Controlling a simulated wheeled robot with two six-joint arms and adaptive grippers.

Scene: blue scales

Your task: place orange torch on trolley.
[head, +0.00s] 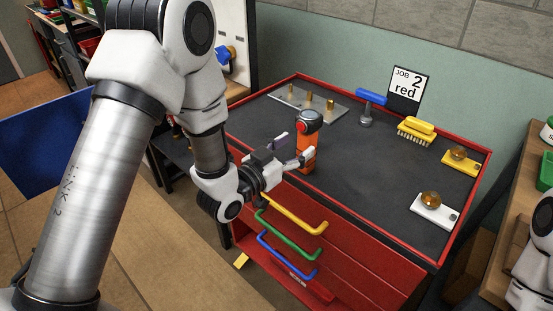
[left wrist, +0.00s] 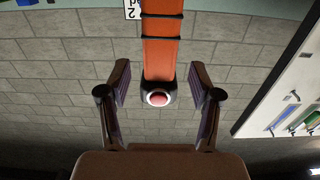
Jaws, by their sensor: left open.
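The orange torch (head: 308,150) stands upright on the dark top of the red trolley (head: 365,185), near its front left edge. Its black head with a red button is at the upper end. My left gripper (head: 296,148) is open at the torch's left side, its fingers close to the body. In the left wrist view the torch (left wrist: 161,55) shows upside down between the two spread fingers of my left gripper (left wrist: 160,95). I cannot tell whether a finger touches it. My right gripper does not show.
On the trolley top are a metal plate with brass pegs (head: 309,100), a blue-handled tool (head: 370,105), a yellow brush (head: 416,130), and yellow (head: 460,165) and white (head: 434,211) blocks with round knobs. A "JOB 2 red" sign (head: 408,85) stands behind. The top's middle is clear.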

